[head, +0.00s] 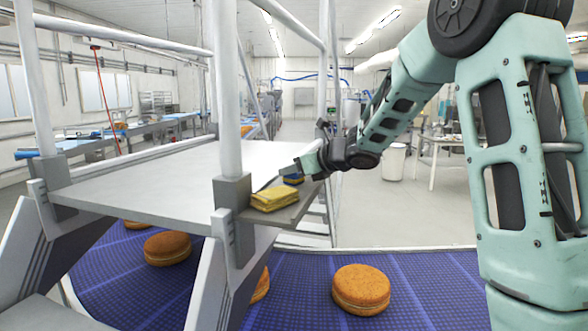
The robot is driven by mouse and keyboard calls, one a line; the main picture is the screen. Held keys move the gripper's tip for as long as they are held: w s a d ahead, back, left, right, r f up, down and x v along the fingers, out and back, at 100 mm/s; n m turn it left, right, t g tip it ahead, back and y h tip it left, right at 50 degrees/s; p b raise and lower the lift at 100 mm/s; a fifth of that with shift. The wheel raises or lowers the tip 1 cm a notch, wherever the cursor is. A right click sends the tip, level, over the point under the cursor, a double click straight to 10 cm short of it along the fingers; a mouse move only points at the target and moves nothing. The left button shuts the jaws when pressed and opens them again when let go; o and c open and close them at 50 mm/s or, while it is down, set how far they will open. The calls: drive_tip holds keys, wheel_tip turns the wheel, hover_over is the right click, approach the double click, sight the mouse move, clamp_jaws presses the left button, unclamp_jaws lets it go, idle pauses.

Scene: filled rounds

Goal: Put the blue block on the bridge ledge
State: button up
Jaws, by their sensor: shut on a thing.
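The blue block (293,179) is a small dark blue piece at the tip of my gripper (300,171). My gripper is shut on it, at the right side of the bridge. The block is over or on the bridge ledge (295,210), a narrow grey shelf beside the white bridge deck; I cannot tell whether it touches the ledge. A folded yellow cloth (274,199) lies on the ledge just left of and nearer than the block. The fingers hide part of the block.
White bridge posts and rails (228,90) stand close to the left of my gripper. The wide deck (160,180) is bare. Below runs a blue conveyor belt (420,290) with several filled rounds, one (361,289) in front. A white bin (394,162) stands behind on the floor.

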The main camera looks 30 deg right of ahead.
drive_tip(key=o, duration=1)
drive_tip(key=shift+r, duration=0.15)
drive_tip(key=shift+s+d, duration=0.15)
drive_tip(key=shift+s, duration=0.2)
drive_tip(key=b+v, duration=0.2)
drive_tip(key=v, duration=0.9)
drive_tip(key=shift+s+r+b, duration=0.1)
drive_tip(key=shift+b, duration=0.25)
